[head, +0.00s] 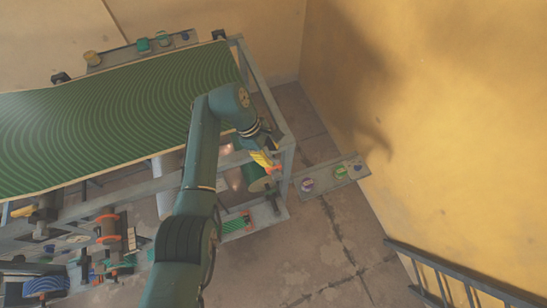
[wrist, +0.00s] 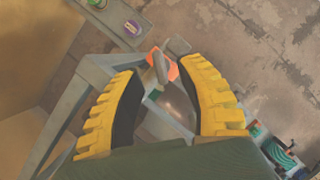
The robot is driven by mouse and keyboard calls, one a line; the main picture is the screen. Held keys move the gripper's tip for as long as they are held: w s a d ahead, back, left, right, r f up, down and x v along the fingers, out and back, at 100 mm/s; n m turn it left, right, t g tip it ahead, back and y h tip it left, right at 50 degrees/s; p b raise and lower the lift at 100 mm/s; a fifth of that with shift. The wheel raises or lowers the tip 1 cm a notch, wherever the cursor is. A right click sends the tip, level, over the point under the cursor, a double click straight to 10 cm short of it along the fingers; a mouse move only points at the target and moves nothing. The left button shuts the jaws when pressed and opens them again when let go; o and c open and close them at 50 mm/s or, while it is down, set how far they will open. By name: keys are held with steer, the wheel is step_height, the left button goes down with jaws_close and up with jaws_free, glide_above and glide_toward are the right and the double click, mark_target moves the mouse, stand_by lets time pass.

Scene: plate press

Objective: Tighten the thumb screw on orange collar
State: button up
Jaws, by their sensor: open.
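An orange collar (wrist: 173,70) shows just past my fingertips in the wrist view. A grey lever-like piece (wrist: 159,68), which may be its thumb screw, stands in front of it, between the fingertips. A grey block (wrist: 179,46) lies just behind. My gripper (wrist: 160,72) is open, with yellow ribbed fingers and dark pads on either side of that piece. I cannot tell whether either finger touches it. In the head view my gripper (head: 268,163) is at the right end of the press frame, and the orange collar (head: 276,169) is a small patch beside it, partly covered.
The grey frame (head: 287,165) of the press stands close around my gripper. A green striped bed (head: 110,115) lies left of my arm. A shelf with small knobs (head: 330,177) is at the right. Other orange rings (head: 108,218) sit at the lower left.

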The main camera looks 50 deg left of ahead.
mark_target(273, 161)
steer(key=shift+x, duration=1.45)
jaws_close()
